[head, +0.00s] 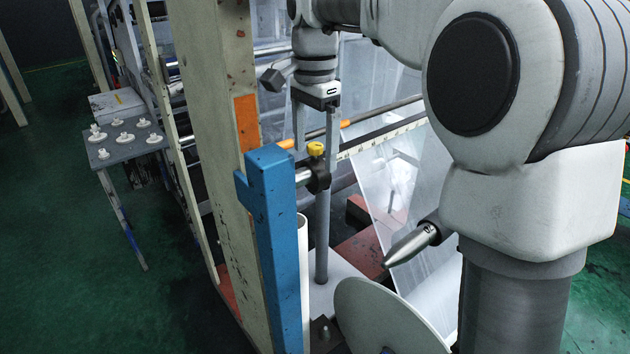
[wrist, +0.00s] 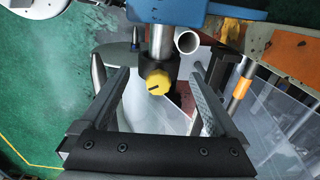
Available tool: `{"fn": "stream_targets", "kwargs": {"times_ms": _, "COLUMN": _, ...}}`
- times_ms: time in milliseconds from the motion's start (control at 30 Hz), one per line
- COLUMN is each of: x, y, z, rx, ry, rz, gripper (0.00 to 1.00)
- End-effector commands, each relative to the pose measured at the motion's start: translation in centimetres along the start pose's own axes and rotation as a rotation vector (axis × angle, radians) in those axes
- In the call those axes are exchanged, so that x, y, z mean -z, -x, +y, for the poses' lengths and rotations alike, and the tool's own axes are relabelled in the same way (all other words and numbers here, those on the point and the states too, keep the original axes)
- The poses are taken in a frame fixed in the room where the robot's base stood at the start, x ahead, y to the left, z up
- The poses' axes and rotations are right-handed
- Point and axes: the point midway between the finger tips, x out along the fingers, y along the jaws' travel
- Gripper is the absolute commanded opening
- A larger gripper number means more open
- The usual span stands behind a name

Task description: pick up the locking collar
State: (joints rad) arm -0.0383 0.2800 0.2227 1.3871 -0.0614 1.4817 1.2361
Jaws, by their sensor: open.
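The locking collar (head: 318,178) is a black ring with a yellow knob (head: 316,149) on top. It sits around a short metal shaft (head: 303,174) that sticks out of the blue bracket. In the wrist view the yellow knob (wrist: 156,83) faces the camera, with part of the black collar (wrist: 172,72) behind it. My gripper (head: 316,140) points down above the collar, open and empty. In the wrist view the knob lies between the fingers of my gripper (wrist: 147,72), with a gap on both sides.
A blue upright bracket (head: 272,240) stands close left of the collar, beside a cream post (head: 222,130). A white tube (head: 303,260) and a grey vertical rod (head: 322,235) are below. Clear film (head: 400,180) and an orange-banded roller (head: 286,144) lie behind.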

Motion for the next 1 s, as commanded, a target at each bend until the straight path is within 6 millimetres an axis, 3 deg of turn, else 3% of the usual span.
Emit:
{"fn": "stream_targets", "kwargs": {"times_ms": 400, "x": -0.1, "y": -4.8, "z": 0.2, "rx": -0.001, "ry": 0.0, "rz": -0.001, "gripper": 0.96}}
{"fn": "stream_targets", "kwargs": {"times_ms": 700, "x": -0.1, "y": -5.3, "z": 0.2, "rx": 0.0, "ry": 0.0, "rz": 0.0, "gripper": 0.96}}
{"fn": "stream_targets", "kwargs": {"times_ms": 1000, "x": -0.1, "y": -5.3, "z": 0.2, "rx": 0.0, "ry": 0.0, "rz": 0.0, "gripper": 0.44}}
